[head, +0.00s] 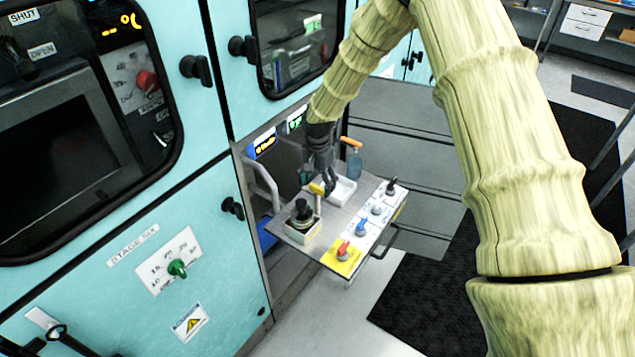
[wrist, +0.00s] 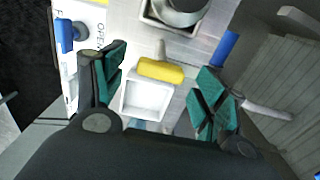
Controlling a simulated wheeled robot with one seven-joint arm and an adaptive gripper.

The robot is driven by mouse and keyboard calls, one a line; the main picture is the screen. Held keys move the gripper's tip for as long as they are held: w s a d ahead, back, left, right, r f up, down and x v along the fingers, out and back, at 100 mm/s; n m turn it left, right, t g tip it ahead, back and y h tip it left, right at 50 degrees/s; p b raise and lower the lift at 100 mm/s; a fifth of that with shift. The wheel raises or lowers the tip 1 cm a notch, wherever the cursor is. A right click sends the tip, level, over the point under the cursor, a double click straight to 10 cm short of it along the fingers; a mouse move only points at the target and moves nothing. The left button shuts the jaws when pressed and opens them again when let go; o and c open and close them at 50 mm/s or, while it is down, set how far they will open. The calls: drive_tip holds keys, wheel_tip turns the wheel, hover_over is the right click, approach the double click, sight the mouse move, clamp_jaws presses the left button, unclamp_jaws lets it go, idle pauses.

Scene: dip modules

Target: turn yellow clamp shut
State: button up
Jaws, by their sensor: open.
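The yellow clamp (wrist: 160,71) is a short yellow bar with a grey stem, lying across the far edge of a white square tray in the wrist view. In the head view the yellow clamp (head: 316,188) shows at the left of my gripper. My gripper (wrist: 158,93) is open, with one green-padded finger on each side of the clamp and apart from it. In the head view my gripper (head: 329,186) points down over the pull-out shelf. The white tray (wrist: 131,110) sits between the fingers.
The shelf carries a black knob on a box (head: 302,213), and a strip with red (head: 343,250), blue (head: 361,229) and other switches along its front. An orange-capped bottle (head: 354,160) stands behind. Teal cabinet walls rise on the left. Open floor lies in front.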

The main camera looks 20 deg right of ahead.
drive_tip(key=shift+w+f, duration=0.15)
drive_tip(key=shift+f, duration=0.35)
drive_tip(key=shift+r, duration=0.15)
drive_tip(key=c, duration=1)
